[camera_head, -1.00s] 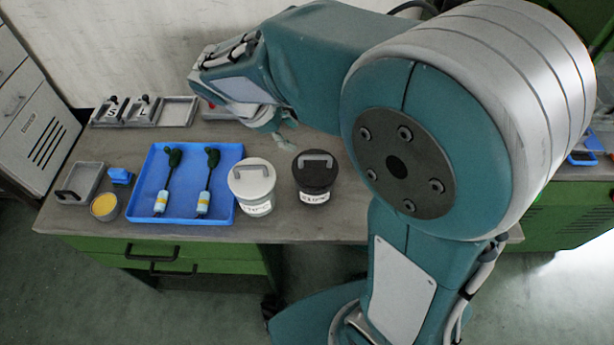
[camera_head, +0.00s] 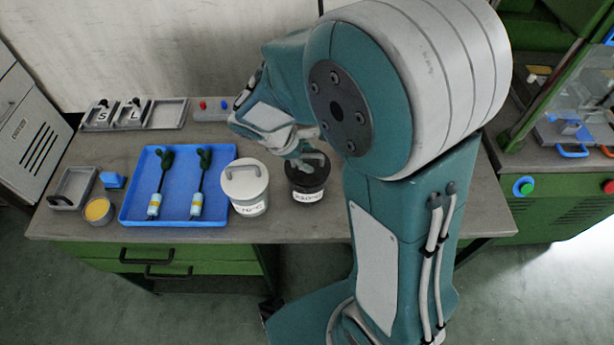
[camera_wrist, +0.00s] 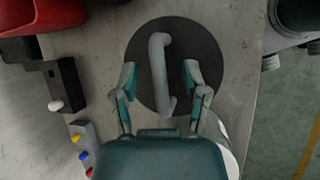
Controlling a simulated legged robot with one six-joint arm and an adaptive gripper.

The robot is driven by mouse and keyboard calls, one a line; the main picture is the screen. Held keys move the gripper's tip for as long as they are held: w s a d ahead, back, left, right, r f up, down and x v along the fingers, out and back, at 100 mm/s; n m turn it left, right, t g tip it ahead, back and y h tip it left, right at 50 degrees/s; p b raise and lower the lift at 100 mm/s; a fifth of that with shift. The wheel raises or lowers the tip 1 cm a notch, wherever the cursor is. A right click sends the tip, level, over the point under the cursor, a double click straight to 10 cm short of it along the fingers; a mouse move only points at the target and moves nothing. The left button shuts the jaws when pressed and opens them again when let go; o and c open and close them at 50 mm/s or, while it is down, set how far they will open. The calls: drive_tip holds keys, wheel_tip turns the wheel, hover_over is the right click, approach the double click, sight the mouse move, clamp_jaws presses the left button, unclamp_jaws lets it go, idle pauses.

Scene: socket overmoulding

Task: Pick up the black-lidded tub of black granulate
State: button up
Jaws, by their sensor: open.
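The black-lidded tub (camera_head: 309,182) stands upright on the workbench, to the right of a white-lidded tub (camera_head: 246,187). It has a grey bar handle on its lid and a white label on its front. In the wrist view the round black lid (camera_wrist: 203,58) lies below my gripper, with its grey handle (camera_wrist: 159,72) between the two fingers. My gripper (camera_wrist: 158,82) is open, one finger on each side of the handle, and no grip on it shows. In the head view my gripper (camera_head: 309,158) is over the lid and partly covers it. The granulate is hidden under the lid.
A blue tray (camera_head: 180,218) with two tools lies left of the white-lidded tub. A cup of yellow material (camera_head: 98,211) and a grey tray (camera_head: 73,187) stand further left. A box with red and blue buttons (camera_head: 211,110) is behind.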

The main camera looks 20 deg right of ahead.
clamp_jaws()
